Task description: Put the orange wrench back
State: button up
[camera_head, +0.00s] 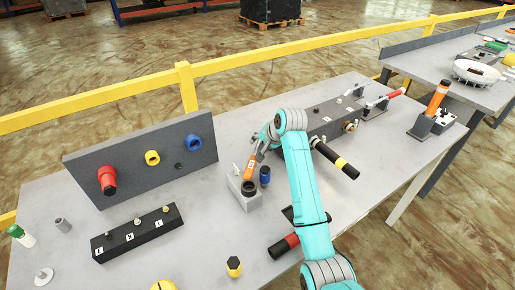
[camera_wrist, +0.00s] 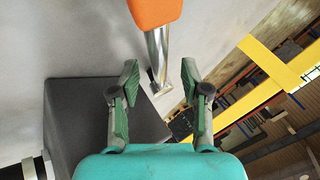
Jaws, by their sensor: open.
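An orange-handled tool, which looks like the orange wrench (camera_head: 250,169), is tilted over a light grey block (camera_head: 240,199) near the middle of the table in the head view. I cannot tell whether it touches the block. The wrist view shows an orange handle (camera_wrist: 155,12) at the top with a metal shaft (camera_wrist: 157,58) running down. The shaft's end reaches between my open fingertips, with gaps on both sides. My gripper (camera_wrist: 159,78) is open and not closed on it. In the head view my arm partly hides the gripper.
A blue-rimmed cup (camera_head: 265,177) stands beside the block. A dark upright panel (camera_head: 130,180) with coloured rings is at left, and a black block with pegs (camera_head: 136,235) is before it. Another orange-handled item (camera_head: 438,97) stands in a dark holder at right. A yellow rail (camera_head: 90,105) runs behind.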

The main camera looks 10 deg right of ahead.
jog(key=shift+x, duration=1.2)
jog(key=shift+r, duration=0.1)
grip_shut()
